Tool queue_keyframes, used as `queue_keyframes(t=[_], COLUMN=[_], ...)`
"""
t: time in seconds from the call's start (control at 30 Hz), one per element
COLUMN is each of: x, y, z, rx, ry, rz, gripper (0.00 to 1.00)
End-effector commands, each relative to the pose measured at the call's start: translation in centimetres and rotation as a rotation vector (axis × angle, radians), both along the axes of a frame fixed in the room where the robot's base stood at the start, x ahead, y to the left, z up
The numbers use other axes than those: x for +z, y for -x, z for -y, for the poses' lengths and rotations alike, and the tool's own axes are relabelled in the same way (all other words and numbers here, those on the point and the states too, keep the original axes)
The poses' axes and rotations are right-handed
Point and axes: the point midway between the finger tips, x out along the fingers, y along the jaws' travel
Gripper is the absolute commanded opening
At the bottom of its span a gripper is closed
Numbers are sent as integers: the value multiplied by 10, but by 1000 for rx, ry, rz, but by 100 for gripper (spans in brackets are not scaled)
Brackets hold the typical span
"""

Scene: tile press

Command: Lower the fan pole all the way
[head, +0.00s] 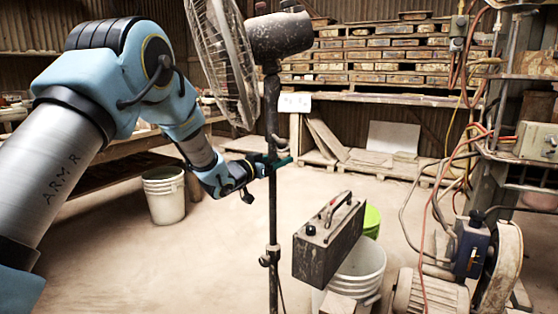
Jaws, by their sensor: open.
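The standing fan has a round caged head (222,60) and a dark motor housing (281,37) on top of a thin upright pole (273,210). A clamp collar (270,257) sits low on the pole. My gripper (277,161), with green fingers, is at the upper part of the pole, below the fan head and well above the collar. Its fingers are open and overlap the pole in the picture. I cannot tell whether they touch it. The foot of the fan is below the picture.
A dark metal box with a handle (328,240) stands just right of the pole, above a white bucket (358,272). Hoses, cables and a motor (430,293) crowd the right. Another white bucket (164,195) stands left. Loaded shelves (390,97) line the back.

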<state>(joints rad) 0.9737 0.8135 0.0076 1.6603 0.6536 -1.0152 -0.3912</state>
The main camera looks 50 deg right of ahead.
Motion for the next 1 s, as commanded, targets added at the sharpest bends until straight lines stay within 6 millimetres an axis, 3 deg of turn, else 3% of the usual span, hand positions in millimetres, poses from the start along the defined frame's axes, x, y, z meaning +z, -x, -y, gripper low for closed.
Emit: queue_keyframes(t=[0.33,0.87,1.0], x=[0,0,0], y=[0,0,-1], z=[5,4,4], rx=[1,1,1], ry=[-1,-1,-1], rz=[0,0,0], gripper=[61,2,0])
